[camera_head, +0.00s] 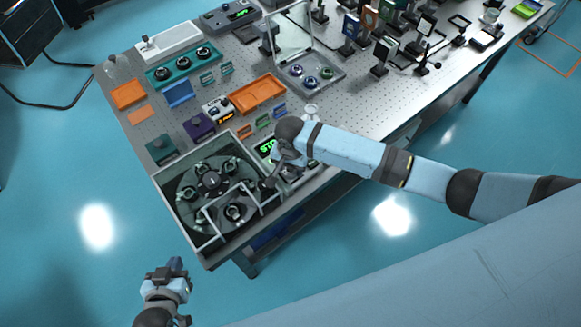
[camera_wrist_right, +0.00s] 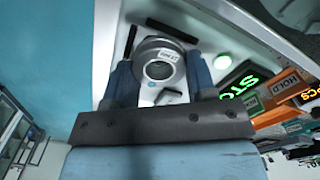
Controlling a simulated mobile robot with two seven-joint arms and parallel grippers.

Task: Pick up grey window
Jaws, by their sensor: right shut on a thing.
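The grey window (camera_wrist_right: 158,52) is a round, thick grey ring with a small label on its face and a dark opening. In the right wrist view it sits between the two blue fingers of my right gripper (camera_wrist_right: 159,78), which is shut on it. In the head view my right gripper (camera_head: 270,182) is low at the table's front edge, beside the carousel unit; the window is too small to make out there. My left gripper (camera_head: 166,270) hangs over the floor at the lower left, off the table; its finger gap is unclear.
The carousel unit (camera_head: 168,187) with round holders stands left of my right gripper. A green-lit display (camera_head: 266,147) is close behind it. An orange tray (camera_head: 258,94) and a clear-lidded box (camera_head: 336,83) stand further back. Optic mounts crowd the table's far right.

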